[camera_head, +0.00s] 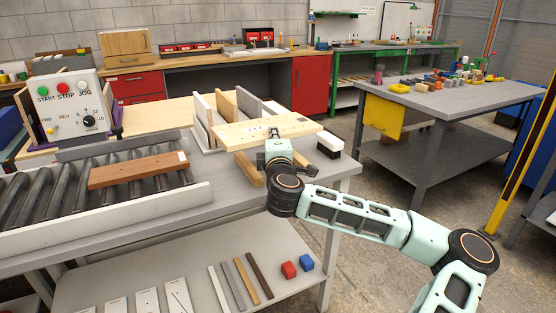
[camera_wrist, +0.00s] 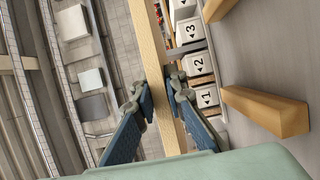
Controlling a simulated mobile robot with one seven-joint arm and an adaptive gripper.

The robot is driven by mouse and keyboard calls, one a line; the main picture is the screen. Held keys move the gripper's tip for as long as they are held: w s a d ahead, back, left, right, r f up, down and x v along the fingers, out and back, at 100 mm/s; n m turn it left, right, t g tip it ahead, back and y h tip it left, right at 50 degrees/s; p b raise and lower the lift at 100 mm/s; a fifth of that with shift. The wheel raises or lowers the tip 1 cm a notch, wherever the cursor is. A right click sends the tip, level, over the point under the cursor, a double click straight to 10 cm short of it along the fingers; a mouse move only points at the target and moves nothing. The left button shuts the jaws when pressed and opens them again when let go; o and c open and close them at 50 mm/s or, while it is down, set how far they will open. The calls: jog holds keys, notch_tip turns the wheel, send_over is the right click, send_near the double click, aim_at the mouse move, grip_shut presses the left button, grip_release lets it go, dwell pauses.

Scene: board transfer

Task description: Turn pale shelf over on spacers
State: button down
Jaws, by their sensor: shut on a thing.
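The pale shelf (camera_head: 240,135) is a light wooden board with a few dark marks, held above the grey table. My gripper (camera_head: 272,137) grips its near long edge. In the wrist view my blue fingers (camera_wrist: 161,92) are closed on either side of the board's edge (camera_wrist: 150,45). The spacers are two wooden bars on the table below: one shows left of my gripper (camera_head: 249,168) and large in the wrist view (camera_wrist: 265,112). The other spacer (camera_wrist: 218,8) is cut off at the top of the wrist view. The shelf is apart from both spacers.
A rack with upright boards (camera_head: 201,108) stands right behind the shelf; numbered white blocks (camera_wrist: 198,64) show in the wrist view. A black-and-white brush (camera_head: 329,146) lies at right. A roller conveyor with a reddish-brown board (camera_head: 138,169) is at left.

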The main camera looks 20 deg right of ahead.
jog(key=shift+d+f+b, duration=0.7)
jog(key=shift+b, duration=0.15)
notch_tip(320, 180, down, 7)
jog(key=b, duration=0.5)
jog(key=shift+f+b, duration=0.1)
jog(key=shift+b, duration=0.3)
jog(key=shift+f, duration=0.2)
jog(key=c, duration=1.9)
grip_release()
jog(key=shift+c, duration=0.2)
jog(key=shift+o, duration=0.5)
jog(key=shift+f, duration=0.1)
jog(key=shift+s, duration=0.1)
jog(key=shift+v, duration=1.5)
jog(key=shift+a, duration=0.1)
